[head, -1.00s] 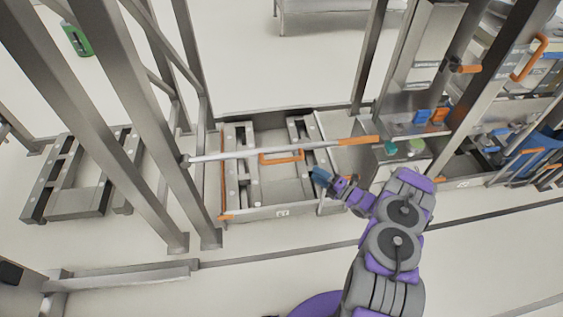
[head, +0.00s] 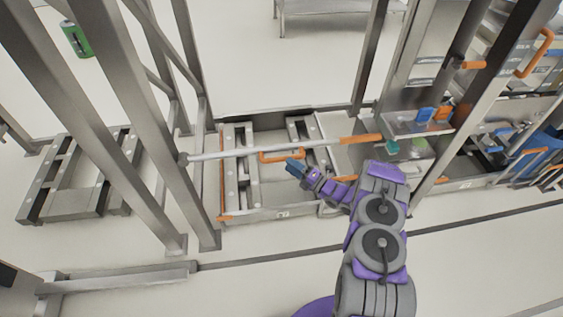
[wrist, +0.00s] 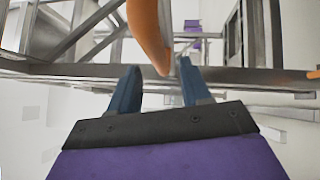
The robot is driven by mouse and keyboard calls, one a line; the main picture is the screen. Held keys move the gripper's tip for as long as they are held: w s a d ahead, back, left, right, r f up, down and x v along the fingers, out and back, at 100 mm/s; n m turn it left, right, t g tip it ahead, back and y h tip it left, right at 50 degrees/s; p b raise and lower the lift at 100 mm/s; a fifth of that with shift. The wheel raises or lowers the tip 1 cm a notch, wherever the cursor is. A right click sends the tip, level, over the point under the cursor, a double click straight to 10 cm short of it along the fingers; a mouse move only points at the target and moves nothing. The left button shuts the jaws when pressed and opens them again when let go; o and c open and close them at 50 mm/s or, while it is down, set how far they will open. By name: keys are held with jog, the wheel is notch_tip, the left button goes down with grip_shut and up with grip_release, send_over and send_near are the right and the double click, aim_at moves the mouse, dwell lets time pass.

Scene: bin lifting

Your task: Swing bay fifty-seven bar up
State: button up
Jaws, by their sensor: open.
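A long silver bar (head: 250,151) with an orange right end (head: 361,139) lies across the bay, running from the left post to the right side. Below it is a grey tray-like bin (head: 240,190) with an orange loop handle (head: 268,158) near its middle. My gripper (head: 292,165) is open, just below the bar and close to the right side of the loop handle. In the wrist view my gripper (wrist: 158,72) has its two blue fingers apart, with a curved orange piece (wrist: 147,32) reaching down between them. Whether they touch it I cannot tell. The bay label is too small to read.
Steel posts (head: 135,120) stand left of the bay, and another post (head: 370,60) stands behind it. A rack with blue and orange parts (head: 425,115) is at the right. A second grey frame (head: 75,180) lies at the left.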

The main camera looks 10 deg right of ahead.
aim_at(281, 159)
jog(key=shift+b+x, duration=0.55)
jog(key=shift+x, duration=2.15)
jog(key=shift+c, duration=0.3)
grip_shut()
